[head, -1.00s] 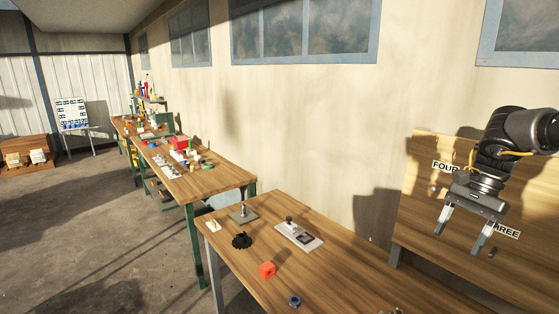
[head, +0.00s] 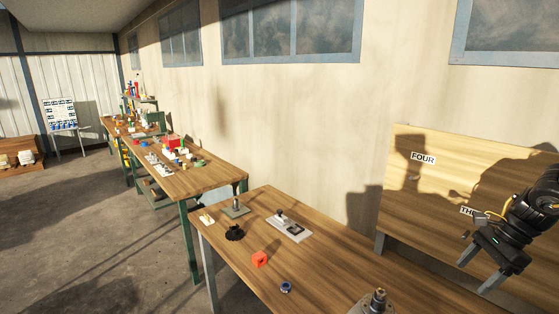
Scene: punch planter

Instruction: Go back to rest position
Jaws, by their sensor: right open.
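My right gripper (head: 480,276) is at the right edge of the head view, in front of the wooden board. Its two fingers point down and are spread apart with nothing between them. The rest of the right arm runs out of the picture at the right. My left gripper is not in the picture.
A board (head: 405,200) labelled FOUR stands behind. Floor at left is clear.

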